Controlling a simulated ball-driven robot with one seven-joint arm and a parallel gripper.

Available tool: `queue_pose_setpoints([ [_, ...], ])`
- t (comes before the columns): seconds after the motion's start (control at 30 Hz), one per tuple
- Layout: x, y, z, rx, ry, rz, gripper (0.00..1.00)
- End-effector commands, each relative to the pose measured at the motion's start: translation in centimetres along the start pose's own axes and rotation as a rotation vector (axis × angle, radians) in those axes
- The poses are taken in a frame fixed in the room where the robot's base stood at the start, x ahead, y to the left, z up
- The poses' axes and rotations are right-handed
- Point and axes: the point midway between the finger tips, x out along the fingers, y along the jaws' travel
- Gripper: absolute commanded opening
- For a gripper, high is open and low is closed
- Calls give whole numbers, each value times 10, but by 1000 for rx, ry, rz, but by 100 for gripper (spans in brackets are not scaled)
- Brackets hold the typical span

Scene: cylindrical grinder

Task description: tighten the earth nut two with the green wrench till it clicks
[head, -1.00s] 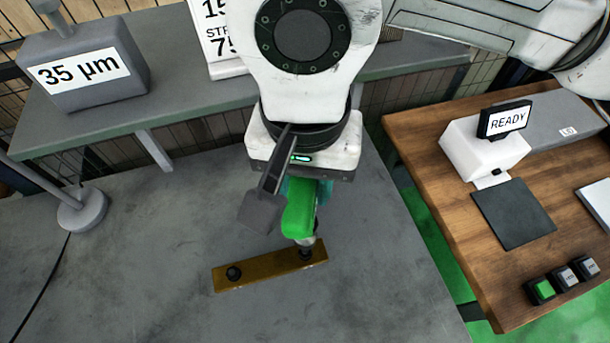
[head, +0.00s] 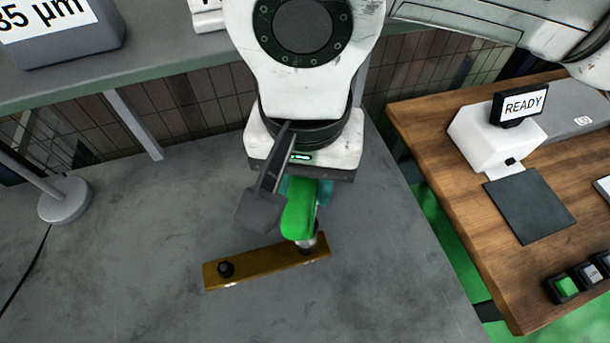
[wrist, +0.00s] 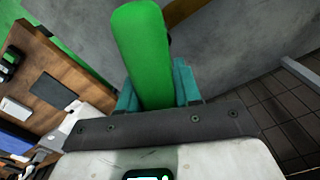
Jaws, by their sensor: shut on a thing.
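My gripper (head: 303,190) is shut on the green wrench (head: 298,212) and holds it above the right end of a brass bar (head: 250,268). The wrench also shows large in the wrist view (wrist: 143,50), between teal jaws (wrist: 184,82). Its metal lower end is over the bar's right nut (head: 306,250), which is mostly hidden; I cannot tell whether it is fully seated. A dark nut (head: 226,269) stands uncovered at the bar's left end. I see no label telling which is earth nut two.
The bar lies on a grey surface (head: 130,235) with free room around it. A post on a round base (head: 64,200) stands at the left. At the right, a wooden table (head: 435,130) carries a READY display (head: 523,104) and push buttons (head: 565,286).

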Motion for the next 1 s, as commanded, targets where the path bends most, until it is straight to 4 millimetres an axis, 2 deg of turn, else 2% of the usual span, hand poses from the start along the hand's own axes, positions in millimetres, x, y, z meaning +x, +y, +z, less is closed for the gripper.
queue_pose_setpoints([
  [0.37,1,0,0,0,1,-1,0],
  [1.0,14,0,0,0,1,0,0],
])
